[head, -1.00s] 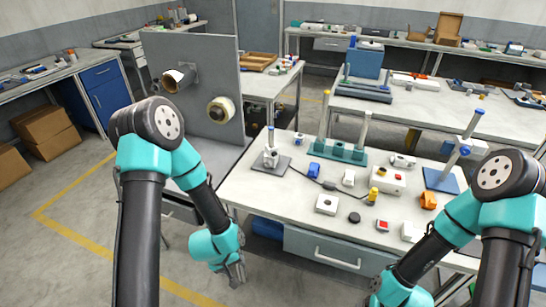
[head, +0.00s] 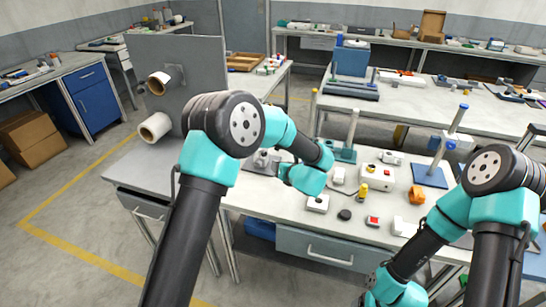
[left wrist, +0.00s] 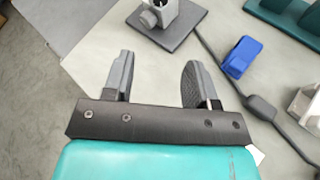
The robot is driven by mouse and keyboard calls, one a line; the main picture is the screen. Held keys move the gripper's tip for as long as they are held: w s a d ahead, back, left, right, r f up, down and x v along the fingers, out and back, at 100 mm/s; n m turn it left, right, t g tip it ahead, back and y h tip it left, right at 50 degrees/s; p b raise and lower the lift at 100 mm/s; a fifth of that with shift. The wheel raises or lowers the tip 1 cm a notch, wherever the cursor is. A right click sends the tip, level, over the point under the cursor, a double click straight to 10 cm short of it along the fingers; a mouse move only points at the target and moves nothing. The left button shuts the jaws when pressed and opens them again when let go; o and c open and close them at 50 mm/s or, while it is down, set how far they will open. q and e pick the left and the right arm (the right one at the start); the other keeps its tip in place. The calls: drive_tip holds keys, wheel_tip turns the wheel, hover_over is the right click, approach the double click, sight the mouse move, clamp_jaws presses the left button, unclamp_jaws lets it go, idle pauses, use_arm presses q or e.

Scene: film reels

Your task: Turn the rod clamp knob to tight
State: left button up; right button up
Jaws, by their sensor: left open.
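A light grey clamp block (left wrist: 172,12) stands on a dark grey base plate (left wrist: 180,38) at the top of the left wrist view. A round grey knob (left wrist: 149,19) sits on its left side. In the head view my left arm partly covers this stand's plate (head: 258,168) and hides its rod. My left gripper (left wrist: 157,75) is open and empty, its fingers apart above the table, short of the plate and knob. The head view hides its fingers behind the arm. My right arm is at the lower right; its fingers are out of view.
A blue block (left wrist: 241,57) and a dark cable with an inline box (left wrist: 262,107) lie right of the stand. A teal rod base (head: 343,154) and a blue-based rod stand (head: 430,177) rise from the table. A grey upright panel (head: 205,75) stands left.

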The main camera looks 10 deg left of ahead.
sight(265, 155)
use_arm(q)
drive_tip(key=d+n, duration=0.1)
drive_tip(key=d+r+n+y, duration=0.1)
drive_tip(key=shift+s+d+n+g, duration=0.2)
drive_tip(key=shift+d+n+g, duration=0.05)
drive_tip(key=shift+n+g, duration=0.05)
drive_tip(key=shift+w+a+f, duration=0.1)
drive_tip(key=x, duration=1.7)
drive_tip(key=shift+a, duration=0.15)
drive_tip(key=shift+c, duration=0.4)
drive_tip(key=c, duration=0.9)
drive_tip(key=shift+o, duration=0.2)
